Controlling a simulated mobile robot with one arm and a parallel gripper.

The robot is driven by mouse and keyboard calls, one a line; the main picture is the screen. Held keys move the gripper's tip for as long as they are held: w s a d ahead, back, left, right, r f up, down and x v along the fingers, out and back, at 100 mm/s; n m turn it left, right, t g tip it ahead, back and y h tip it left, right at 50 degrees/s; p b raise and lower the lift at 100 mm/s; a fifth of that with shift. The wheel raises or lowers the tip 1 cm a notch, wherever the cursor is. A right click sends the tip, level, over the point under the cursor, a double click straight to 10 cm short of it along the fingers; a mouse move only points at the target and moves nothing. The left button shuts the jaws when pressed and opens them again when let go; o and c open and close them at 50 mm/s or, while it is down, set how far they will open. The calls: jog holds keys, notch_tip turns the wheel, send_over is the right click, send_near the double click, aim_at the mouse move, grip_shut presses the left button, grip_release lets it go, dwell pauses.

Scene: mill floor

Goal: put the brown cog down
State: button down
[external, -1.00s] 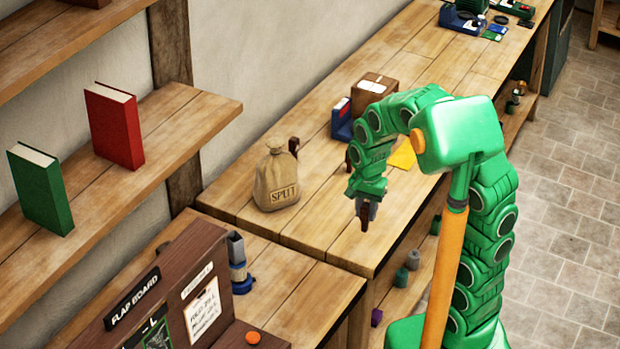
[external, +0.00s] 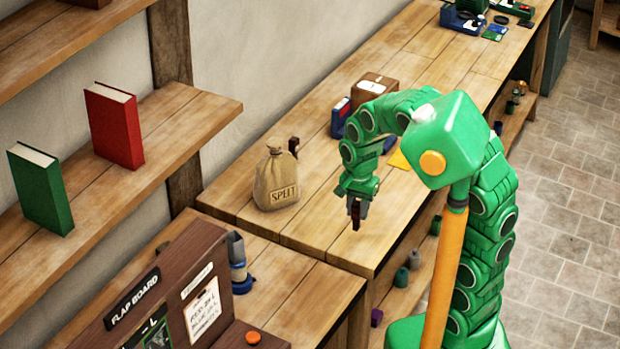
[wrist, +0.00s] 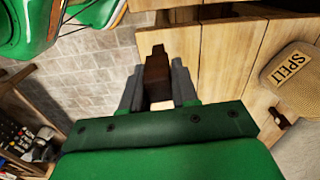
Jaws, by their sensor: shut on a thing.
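The brown cog (external: 356,217) is held upright in my gripper (external: 357,206), over the wooden bench (external: 325,222) near its front edge. In the wrist view the brown cog (wrist: 157,76) sits between the two grey fingers of my gripper (wrist: 157,88), which are shut on it. A gap between its lower end and the bench top cannot be made out for certain. The fingers hide part of its sides.
A tan labelled sack (external: 276,180) stands left of my gripper, with a small dark brown piece (external: 293,146) behind it. A cardboard box (external: 375,88) and a blue holder (external: 341,118) stand further back. Bare bench lies between the sack and my gripper.

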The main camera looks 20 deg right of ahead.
jog(key=w+a+m, duration=0.1)
jog(key=a, duration=1.5)
jog(key=shift+w+a, duration=0.25)
jog(key=shift+w, duration=0.15)
send_over(255, 250)
jog(key=shift+f, duration=6.6)
jog(key=shift+d+f, duration=0.1)
jog(key=shift+f, duration=0.05)
jog(key=c, duration=0.9)
grip_release()
jog(key=shift+o, duration=0.2)
notch_tip(255, 250, up, 12)
